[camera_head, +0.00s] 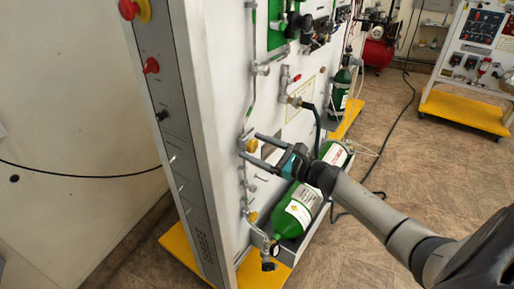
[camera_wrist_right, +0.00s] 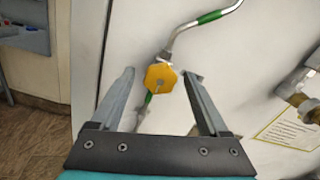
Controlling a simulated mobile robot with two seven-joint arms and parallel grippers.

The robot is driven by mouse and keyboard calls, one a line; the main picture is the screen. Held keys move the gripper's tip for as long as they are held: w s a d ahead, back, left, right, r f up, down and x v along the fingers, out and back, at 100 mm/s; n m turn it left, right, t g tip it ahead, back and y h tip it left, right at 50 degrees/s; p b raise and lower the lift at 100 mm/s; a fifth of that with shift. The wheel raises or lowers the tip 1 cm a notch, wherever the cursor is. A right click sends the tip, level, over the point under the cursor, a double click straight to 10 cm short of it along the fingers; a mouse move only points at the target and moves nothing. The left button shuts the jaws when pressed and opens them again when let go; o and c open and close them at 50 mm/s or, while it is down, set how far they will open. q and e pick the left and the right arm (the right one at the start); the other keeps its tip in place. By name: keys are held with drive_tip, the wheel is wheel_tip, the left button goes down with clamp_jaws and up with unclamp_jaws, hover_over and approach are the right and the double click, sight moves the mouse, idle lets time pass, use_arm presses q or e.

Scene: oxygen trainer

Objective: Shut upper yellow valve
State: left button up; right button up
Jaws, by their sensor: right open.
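The upper yellow valve (camera_head: 251,145) is a small knob on the white panel. In the right wrist view the valve (camera_wrist_right: 160,78) shows as a lobed yellow knob on a thin pipe with green parts. My right gripper (camera_head: 249,146) is open at the panel, its fingers pointing at the valve. In the wrist view the gripper (camera_wrist_right: 158,73) has one finger on each side of the knob, with a visible gap at both sides. How deep the knob sits between the fingers I cannot tell. A lower yellow valve (camera_head: 252,217) is below. My left gripper is not in view.
A green cylinder (camera_head: 297,211) lies at the panel's foot, below my right arm. A brass fitting with a hose (camera_head: 296,101) sticks out above the gripper and also shows in the wrist view (camera_wrist_right: 304,102). Brown floor lies open to the right.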

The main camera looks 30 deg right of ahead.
clamp_jaws()
idle(0.7)
